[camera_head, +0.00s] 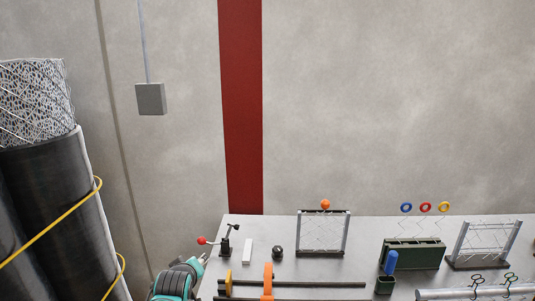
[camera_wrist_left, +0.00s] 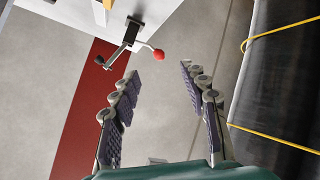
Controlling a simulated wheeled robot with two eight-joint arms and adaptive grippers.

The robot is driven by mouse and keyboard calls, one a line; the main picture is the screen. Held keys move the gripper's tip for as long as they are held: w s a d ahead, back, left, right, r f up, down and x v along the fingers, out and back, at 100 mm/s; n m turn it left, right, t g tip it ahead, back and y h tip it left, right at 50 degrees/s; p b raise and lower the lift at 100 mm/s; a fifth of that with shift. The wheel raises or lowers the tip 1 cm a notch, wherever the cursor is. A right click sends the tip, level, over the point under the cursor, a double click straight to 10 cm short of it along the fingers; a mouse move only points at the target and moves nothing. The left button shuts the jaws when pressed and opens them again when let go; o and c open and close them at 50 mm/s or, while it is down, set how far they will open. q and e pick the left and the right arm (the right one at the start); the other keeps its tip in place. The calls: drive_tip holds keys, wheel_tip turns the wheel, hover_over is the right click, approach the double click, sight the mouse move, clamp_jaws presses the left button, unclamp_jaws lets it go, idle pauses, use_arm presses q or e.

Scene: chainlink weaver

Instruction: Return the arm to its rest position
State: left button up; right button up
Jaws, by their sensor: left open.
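My left gripper (camera_wrist_left: 160,76) is open and empty in the left wrist view, with its two jointed, ridged fingers spread apart. A small stand with a red-knobbed lever (camera_wrist_left: 131,32) shows beyond the fingertips, apart from them. In the head view my teal left arm (camera_head: 176,281) comes in at the bottom, just left of the table's left edge. The stand with the red knob (camera_head: 224,241) is up and to the right of it. My right gripper and arm do not show in either view.
The grey table (camera_head: 370,240) holds a white block (camera_head: 247,252), a wire-mesh frame (camera_head: 323,233), a green box (camera_head: 411,253), a blue cylinder (camera_head: 391,262) and a second mesh frame (camera_head: 484,244). Large black rolls with yellow straps (camera_head: 60,215) stand at left.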

use_arm(q)
drive_tip(key=s+d+f+m+g, duration=0.1)
drive_tip(key=s+m, duration=0.1)
drive_tip(key=s, duration=0.7)
drive_tip(key=s+d+f+m+g+h, duration=0.1)
drive_tip(key=s+d+f+m, duration=0.1)
drive_tip(key=s, duration=0.7)
drive_tip(key=s+d+f+m+g, duration=0.1)
drive_tip(key=s+m, duration=0.3)
drive_tip(key=s, duration=0.5)
drive_tip(key=shift+s+d+f+g, duration=0.2)
drive_tip(key=shift+s+f+g, duration=0.1)
drive_tip(key=shift+f+g, duration=0.15)
